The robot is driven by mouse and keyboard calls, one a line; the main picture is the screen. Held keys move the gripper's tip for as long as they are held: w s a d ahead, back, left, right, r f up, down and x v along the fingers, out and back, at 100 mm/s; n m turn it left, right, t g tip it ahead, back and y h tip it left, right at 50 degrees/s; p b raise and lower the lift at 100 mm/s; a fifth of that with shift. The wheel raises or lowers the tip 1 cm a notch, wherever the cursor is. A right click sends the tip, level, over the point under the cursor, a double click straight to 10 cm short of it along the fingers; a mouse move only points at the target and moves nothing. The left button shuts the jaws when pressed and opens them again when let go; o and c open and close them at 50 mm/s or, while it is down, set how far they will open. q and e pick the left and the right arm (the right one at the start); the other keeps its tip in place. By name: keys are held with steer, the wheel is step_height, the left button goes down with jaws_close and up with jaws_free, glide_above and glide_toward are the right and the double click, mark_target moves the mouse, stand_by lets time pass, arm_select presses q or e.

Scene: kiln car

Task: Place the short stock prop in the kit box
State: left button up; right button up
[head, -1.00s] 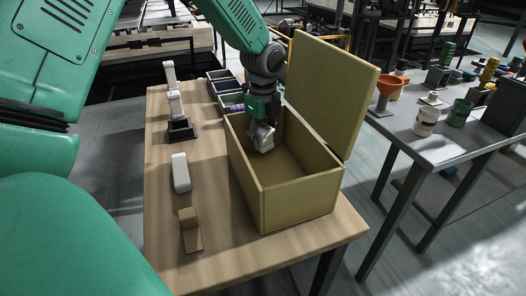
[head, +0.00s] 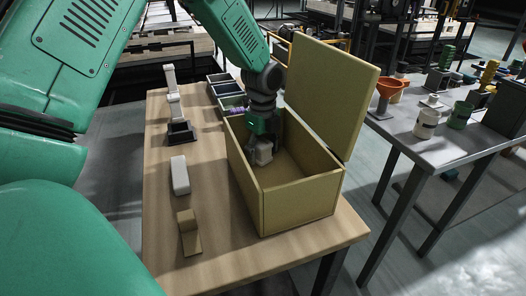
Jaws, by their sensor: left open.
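The kit box (head: 295,206) is an open tan wooden box with its lid (head: 332,88) raised, on the wooden table. A short off-white block (head: 263,153), which looks like the short stock prop, is inside the box near its far end. My left gripper (head: 263,147) reaches down into the box with its fingers open around the upper part of this block. The block's lower end and whether the fingers touch it are hard to see. My right gripper is not in view.
On the table's left side are a white block (head: 180,175), a tan angled piece (head: 188,232), a dark holder (head: 181,132) and white upright pieces (head: 174,106). Small dark bins (head: 221,78) stand behind the box. A grey table (head: 445,145) with cups is at right.

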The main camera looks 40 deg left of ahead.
mark_target(262, 143)
arm_select(q)
step_height(262, 143, up, 12)
steer(key=p, duration=0.3)
steer(key=shift+f, duration=0.1)
stand_by(0.5)
